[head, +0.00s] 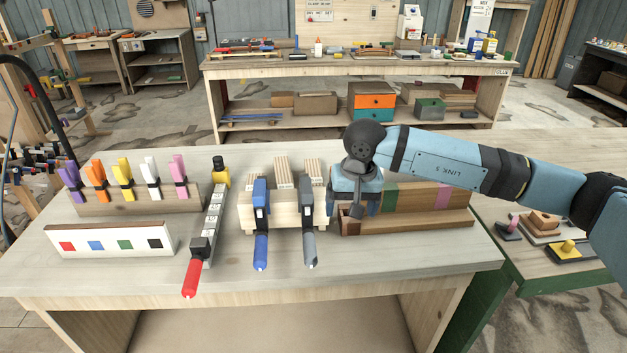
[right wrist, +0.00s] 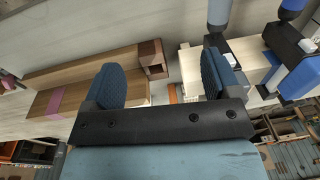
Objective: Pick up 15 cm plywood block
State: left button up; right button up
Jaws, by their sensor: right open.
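My right gripper (head: 358,205) is over the left end of a wooden holder (head: 420,221) on the near bench. In the right wrist view its blue padded fingers (right wrist: 168,82) are open, with no object gripped between them. The purple band also shows in the right wrist view (right wrist: 54,103). Pale layered plywood pieces (head: 284,172) stand left of the gripper. No length is readable, so I cannot tell which piece is the 15 cm block. My left gripper is out of view.
A blue clamp (head: 261,220) and a grey clamp (head: 308,222) stand close left of my right gripper. A red-handled clamp (head: 193,277), a rack of coloured spring clamps (head: 140,198) and a colour-marked board (head: 110,240) are farther left.

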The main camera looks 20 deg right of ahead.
aim_at(312, 167)
jog(key=i, duration=1)
